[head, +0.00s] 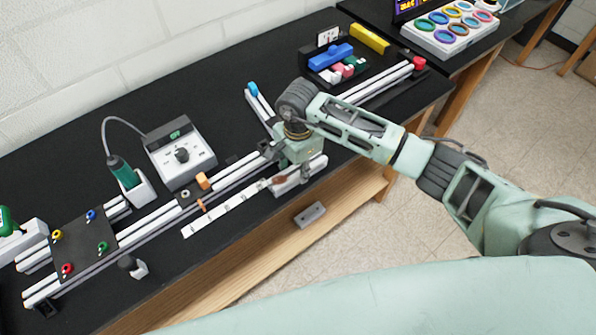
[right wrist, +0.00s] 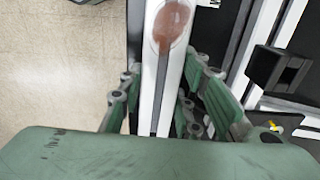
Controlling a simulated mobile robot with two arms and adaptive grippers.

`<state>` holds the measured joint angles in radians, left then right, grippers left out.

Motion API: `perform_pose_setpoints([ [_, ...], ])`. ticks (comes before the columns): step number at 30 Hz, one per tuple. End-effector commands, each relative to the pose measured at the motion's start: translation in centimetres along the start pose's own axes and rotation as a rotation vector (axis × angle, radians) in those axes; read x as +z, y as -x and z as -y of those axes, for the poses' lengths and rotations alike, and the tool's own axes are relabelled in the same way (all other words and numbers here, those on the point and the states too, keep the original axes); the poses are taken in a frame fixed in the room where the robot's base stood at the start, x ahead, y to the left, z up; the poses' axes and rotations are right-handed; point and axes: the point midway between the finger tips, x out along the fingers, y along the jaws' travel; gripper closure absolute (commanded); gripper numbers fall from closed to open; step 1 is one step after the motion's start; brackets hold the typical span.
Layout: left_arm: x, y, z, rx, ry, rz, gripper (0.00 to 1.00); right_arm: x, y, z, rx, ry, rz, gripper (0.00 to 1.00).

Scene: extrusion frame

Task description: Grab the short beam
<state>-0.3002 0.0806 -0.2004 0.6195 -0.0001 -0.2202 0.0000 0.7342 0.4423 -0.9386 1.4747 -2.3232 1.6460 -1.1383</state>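A short pale aluminium beam (head: 307,178) lies near the front edge of the black table, partly hidden under my right gripper (head: 303,172) in the head view. A reddish-brown patch marks its left end. In the right wrist view the beam (right wrist: 172,75) runs between the two green fingers of the right gripper (right wrist: 165,100), with the brown patch at the top. The fingers are spread, and a gap shows between the left finger and the beam. The right finger is close to it; I cannot tell whether it touches. My left gripper is not in view.
A long extrusion frame (head: 150,227) runs along the table behind the beam. A white ruler strip (head: 232,206) lies to the left. A soldering station (head: 182,155) and a dark parts tray (head: 350,68) stand farther back. A grey block (head: 310,214) sits below the table edge.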

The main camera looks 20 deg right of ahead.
Motion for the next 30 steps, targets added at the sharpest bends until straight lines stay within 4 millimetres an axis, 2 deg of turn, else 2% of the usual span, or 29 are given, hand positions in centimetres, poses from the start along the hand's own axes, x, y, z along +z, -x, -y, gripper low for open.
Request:
perform_pose_setpoints([
  [1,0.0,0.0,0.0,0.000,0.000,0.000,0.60,0.0,0.0,0.0,0.000,0.000,0.000,0.78],
  [9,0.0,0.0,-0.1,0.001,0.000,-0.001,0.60,0.0,0.0,0.0,0.000,0.000,0.000,1.00],
  [20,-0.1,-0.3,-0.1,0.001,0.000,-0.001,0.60,0.0,0.4,0.1,-0.003,0.000,0.001,1.00],
  [25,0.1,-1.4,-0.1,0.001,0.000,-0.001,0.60,-0.1,2.0,0.2,-0.007,0.002,-0.001,1.00],
  [28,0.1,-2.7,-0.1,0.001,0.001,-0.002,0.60,-0.1,3.8,0.3,-0.010,0.002,-0.003,1.00],
  [30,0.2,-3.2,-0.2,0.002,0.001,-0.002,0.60,-1.3,4.6,-1.1,-0.005,-0.002,-0.004,1.00],
])
